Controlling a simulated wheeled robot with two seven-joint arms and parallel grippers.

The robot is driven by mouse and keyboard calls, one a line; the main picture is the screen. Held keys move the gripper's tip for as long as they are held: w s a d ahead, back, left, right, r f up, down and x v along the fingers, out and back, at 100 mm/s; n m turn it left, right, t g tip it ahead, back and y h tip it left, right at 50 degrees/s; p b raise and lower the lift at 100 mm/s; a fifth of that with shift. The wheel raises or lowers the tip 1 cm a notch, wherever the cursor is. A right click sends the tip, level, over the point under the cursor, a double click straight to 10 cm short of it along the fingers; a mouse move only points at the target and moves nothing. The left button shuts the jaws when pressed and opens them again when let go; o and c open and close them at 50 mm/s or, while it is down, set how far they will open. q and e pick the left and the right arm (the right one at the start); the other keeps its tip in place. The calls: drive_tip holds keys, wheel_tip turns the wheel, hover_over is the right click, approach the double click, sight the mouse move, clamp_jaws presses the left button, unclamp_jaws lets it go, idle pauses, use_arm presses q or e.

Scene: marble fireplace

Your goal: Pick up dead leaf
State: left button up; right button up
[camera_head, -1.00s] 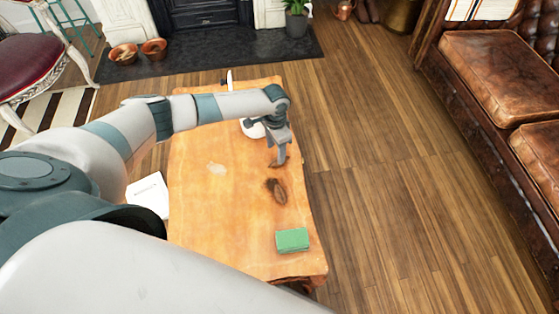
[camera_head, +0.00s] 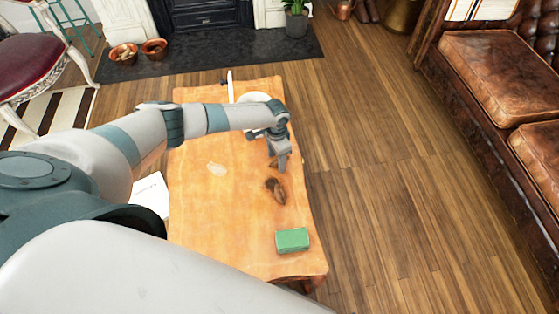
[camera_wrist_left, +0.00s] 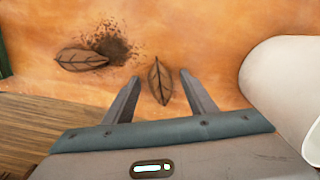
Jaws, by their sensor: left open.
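Two brown dead leaves lie on the orange-brown wooden table (camera_head: 200,230). One leaf (camera_wrist_left: 160,82) shows upright in the left wrist view, in the gap between my left gripper's fingertips. The other leaf (camera_wrist_left: 82,60) lies to its left, beside a dark dirt patch (camera_wrist_left: 112,46); it also shows in the head view (camera_head: 279,195). My left gripper (camera_head: 280,165) is open and empty, close over the table at the nearer leaf, which it mostly hides in the head view. I cannot tell whether the fingers touch the leaf. My right gripper is not in view.
A green block (camera_head: 292,240) lies near the table's front right. A white rounded object (camera_wrist_left: 290,85) stands right of the fingers in the wrist view. A white booklet (camera_head: 150,193) shows at the table's left side.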

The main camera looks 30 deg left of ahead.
use_arm(q)
drive_tip(key=shift+c, duration=0.9)
drive_tip(key=c, duration=0.9)
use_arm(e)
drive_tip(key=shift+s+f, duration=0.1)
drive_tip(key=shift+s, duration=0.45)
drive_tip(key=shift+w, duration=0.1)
